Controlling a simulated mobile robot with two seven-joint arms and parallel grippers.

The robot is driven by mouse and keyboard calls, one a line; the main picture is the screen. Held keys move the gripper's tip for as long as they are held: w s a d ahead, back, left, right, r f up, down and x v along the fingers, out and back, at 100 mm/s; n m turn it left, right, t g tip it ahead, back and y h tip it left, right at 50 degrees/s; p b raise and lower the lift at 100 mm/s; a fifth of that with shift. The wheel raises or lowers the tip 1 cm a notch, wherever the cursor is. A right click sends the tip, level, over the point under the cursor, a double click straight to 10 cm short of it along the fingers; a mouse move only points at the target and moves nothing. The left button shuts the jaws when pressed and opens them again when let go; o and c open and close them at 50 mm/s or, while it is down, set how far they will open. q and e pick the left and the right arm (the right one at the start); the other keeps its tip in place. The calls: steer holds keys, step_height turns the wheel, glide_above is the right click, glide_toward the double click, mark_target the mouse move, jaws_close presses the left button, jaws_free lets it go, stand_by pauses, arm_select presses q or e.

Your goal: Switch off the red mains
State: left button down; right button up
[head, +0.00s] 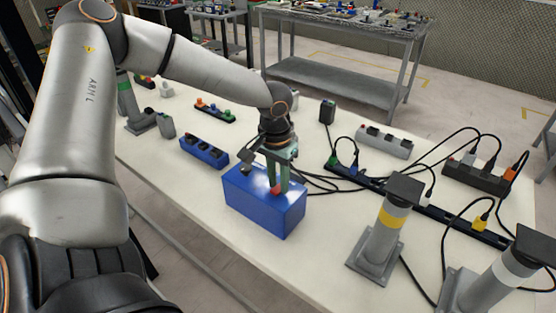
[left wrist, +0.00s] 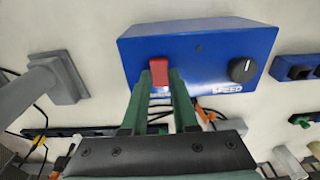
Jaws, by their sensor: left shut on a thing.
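A blue box (head: 264,212) stands on the white table. In the left wrist view its panel (left wrist: 215,52) carries a red rocker switch (left wrist: 158,70), a black knob (left wrist: 242,69) and the label "SPEED". The red switch also shows in the head view (head: 276,190). My left gripper (head: 279,184) reaches down to the box from above. In the left wrist view its green fingers (left wrist: 161,82) stand on either side of the red switch, shut on it. The fingers partly hide the switch's lower part and the lettering beneath it. My right gripper is not in view.
A blue socket block (head: 204,152) lies behind the box on the left. A long black power strip (head: 420,208) with several cables runs along the right. Grey posts (head: 379,240) stand at the front right. The table is clear just left of the box.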

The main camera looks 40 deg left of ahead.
mark_target(277, 190)
arm_select(q)
steer(key=c, duration=0.7)
jaws_free()
steer(key=r, duration=0.8)
steer(key=r+p, duration=0.1)
steer(key=r, duration=0.3)
steer(key=shift+s+r, duration=0.25)
steer(key=shift+s, duration=0.1)
steer(key=shift+d+f, duration=0.1)
